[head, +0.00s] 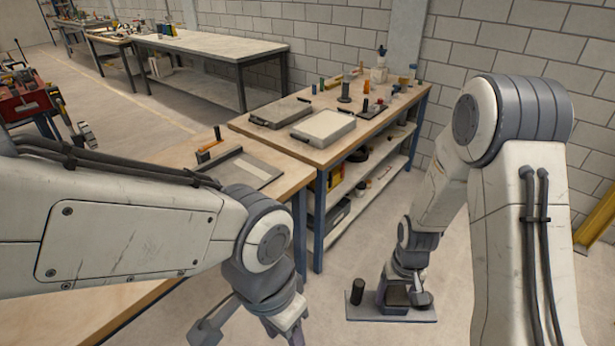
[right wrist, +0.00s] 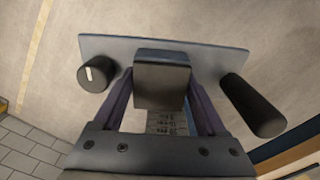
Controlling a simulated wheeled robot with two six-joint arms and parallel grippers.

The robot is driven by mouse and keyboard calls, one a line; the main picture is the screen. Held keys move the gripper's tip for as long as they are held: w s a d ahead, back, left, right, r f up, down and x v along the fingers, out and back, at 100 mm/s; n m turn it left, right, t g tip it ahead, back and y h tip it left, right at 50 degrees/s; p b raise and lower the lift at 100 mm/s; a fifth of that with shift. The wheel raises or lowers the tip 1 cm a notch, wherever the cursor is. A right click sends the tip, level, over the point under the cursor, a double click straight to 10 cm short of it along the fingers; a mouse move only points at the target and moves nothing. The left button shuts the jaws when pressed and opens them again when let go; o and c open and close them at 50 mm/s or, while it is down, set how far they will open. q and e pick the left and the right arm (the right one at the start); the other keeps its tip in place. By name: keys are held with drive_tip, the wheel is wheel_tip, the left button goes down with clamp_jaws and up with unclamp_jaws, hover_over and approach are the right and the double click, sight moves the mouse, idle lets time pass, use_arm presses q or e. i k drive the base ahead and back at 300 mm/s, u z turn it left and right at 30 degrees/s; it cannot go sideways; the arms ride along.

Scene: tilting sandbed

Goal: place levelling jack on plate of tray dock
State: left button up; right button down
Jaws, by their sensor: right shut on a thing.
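My right gripper (head: 404,296) is shut on the dark block of what looks like the levelling jack (head: 368,314). The jack is a flat grey plate with a dark block and a black upright cylinder. In the right wrist view its plate (right wrist: 215,55) lies beyond the fingers (right wrist: 160,98); a black knob with a white mark is at left, a black cylinder at right. It shows against the floor, right of the benches. The likely tray dock is the grey plate (head: 252,170) with dark edges on the near bench. My left gripper (head: 268,318) is at the bottom edge; its fingertips are not clear.
The middle bench (head: 285,143) carries two flat trays, one dark (head: 281,112) and one pale (head: 323,127), with several small items behind them. An orange item (head: 208,147) stands beside the dock. My left arm crosses in front of the near bench. Open floor lies below the held jack.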

sight(227, 178)
drive_tip(key=z, duration=1.25)
drive_tip(key=i, duration=1.85)
drive_tip(key=u, duration=3.3)
drive_tip(key=i, duration=0.15)
drive_tip(key=z, duration=0.3)
